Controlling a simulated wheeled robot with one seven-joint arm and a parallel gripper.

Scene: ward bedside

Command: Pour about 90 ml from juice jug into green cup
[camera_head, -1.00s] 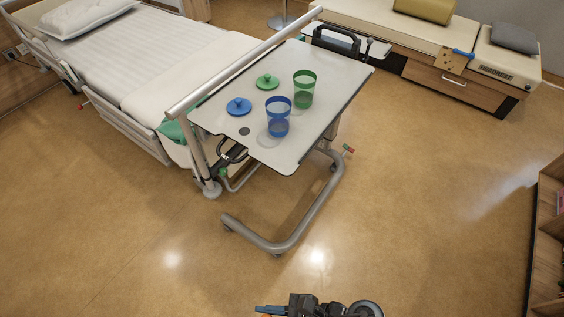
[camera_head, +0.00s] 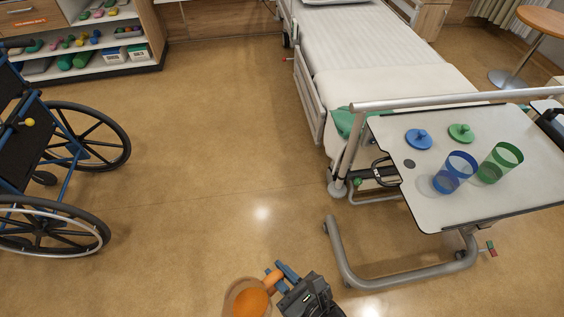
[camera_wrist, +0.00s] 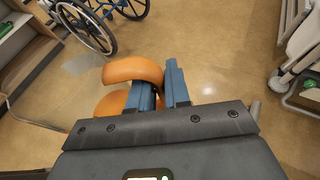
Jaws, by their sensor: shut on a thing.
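The green cup (camera_head: 498,164) is a clear green tumbler. It stands upright on the overbed table (camera_head: 428,200) at the right of the head view, behind and right of a blue cup. My gripper (camera_head: 281,273) is at the bottom of the head view, over the floor, left of the table and apart from it. It is shut on the juice jug (camera_head: 240,292), whose clear body and orange part show beside the blue fingers. In the wrist view an orange curved part of the jug (camera_wrist: 131,70) shows at the fingers (camera_wrist: 160,82). The jug's lower part is cut off or hidden.
The blue cup (camera_head: 454,173), a blue lid (camera_head: 418,139) and a green lid (camera_head: 461,133) share the table. The table's metal base (camera_head: 400,272) spreads over the floor. A bed (camera_head: 385,60) stands behind; a wheelchair (camera_head: 50,170) stands left. Floor between is clear.

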